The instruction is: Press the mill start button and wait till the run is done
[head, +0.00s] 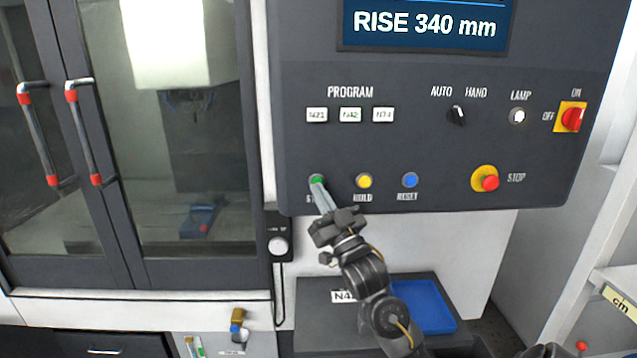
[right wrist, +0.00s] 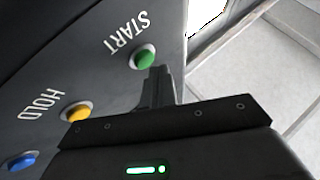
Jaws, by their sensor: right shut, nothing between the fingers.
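The green START button (head: 316,180) sits at the lower left of the dark control panel (head: 430,150). In the right wrist view the START button (right wrist: 144,58) shows just beyond my fingertips. My right gripper (head: 320,189) is shut and empty, its fingertips at the button's lower edge. In the right wrist view the gripper (right wrist: 160,76) overlaps the button's edge; I cannot tell whether they touch. The screen (head: 425,25) reads "RISE 340 mm". The mill doors (head: 100,150) are shut, with a blue and red item (head: 203,218) behind the glass.
The yellow HOLD button (head: 364,181), blue RESET button (head: 410,180) and red STOP button (head: 488,182) line the panel to the right. A red power switch (head: 571,117) is at upper right. A blue tray (head: 428,308) lies below the panel.

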